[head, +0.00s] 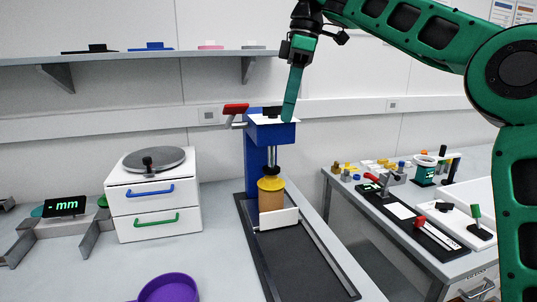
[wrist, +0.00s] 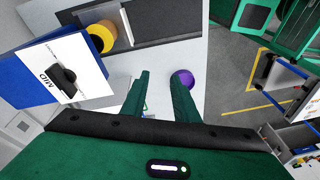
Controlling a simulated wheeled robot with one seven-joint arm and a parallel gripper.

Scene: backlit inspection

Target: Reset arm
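My gripper (head: 289,117) is raised beside the top of the blue press (head: 255,160), its fingers pointing down. In the wrist view, the two green fingers (wrist: 158,76) are apart with nothing between them. The press has a red handle (head: 236,108) and a white card (wrist: 66,72) with a black knob on top.
A white drawer unit (head: 152,200) with a grey turntable stands left of the press. A purple bowl (head: 168,288) sits at the front. A wall shelf (head: 130,57) carries small items. A second bench (head: 420,225) at right holds several tools. The front-left counter is mostly clear.

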